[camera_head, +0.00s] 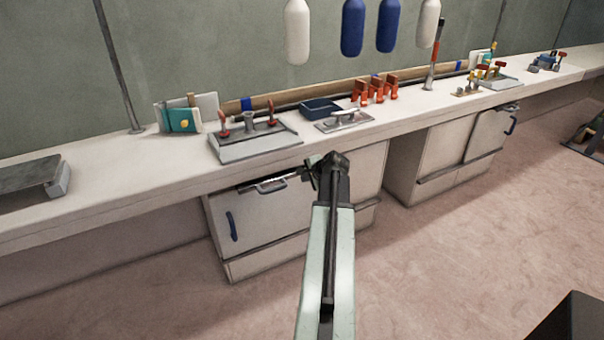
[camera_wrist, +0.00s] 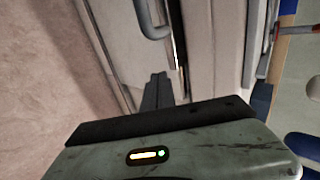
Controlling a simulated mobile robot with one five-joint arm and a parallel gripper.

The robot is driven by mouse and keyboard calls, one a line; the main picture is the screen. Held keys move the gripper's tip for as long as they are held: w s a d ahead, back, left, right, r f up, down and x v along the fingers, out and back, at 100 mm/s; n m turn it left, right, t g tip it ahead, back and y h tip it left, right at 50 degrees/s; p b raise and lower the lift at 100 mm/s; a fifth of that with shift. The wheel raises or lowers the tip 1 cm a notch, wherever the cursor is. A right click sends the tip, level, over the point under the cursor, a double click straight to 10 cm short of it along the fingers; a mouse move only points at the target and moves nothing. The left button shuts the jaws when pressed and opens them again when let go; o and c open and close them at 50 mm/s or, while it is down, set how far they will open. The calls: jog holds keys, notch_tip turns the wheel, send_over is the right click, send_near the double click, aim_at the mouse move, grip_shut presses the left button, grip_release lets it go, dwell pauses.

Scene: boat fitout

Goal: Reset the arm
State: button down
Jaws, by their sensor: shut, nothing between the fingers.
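My gripper (camera_wrist: 158,78) shows in the wrist view as two dark fingers closed together, with nothing between them. It points toward a pale cabinet front, and a grey-blue curved handle (camera_wrist: 152,22) lies beyond the tips, apart from them. In the head view my arm reaches forward from the bottom middle and bends in front of the counter's left cabinet (camera_head: 265,230). The fingers are hard to make out there, near the cabinet's top edge. A blue upright handle (camera_head: 232,226) is on that cabinet's front.
The long white counter (camera_head: 120,170) carries a grey tray with red-handled parts (camera_head: 254,138), a dark blue bin (camera_head: 320,108) and red clamps (camera_head: 377,88). White and blue fenders (camera_head: 352,28) hang above. A second cabinet (camera_head: 440,150) stands right. Open floor (camera_head: 440,260) lies at right.

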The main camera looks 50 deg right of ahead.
jog(key=p+v, duration=0.4)
jog(key=v, duration=0.4)
jog(key=shift+w, duration=0.1)
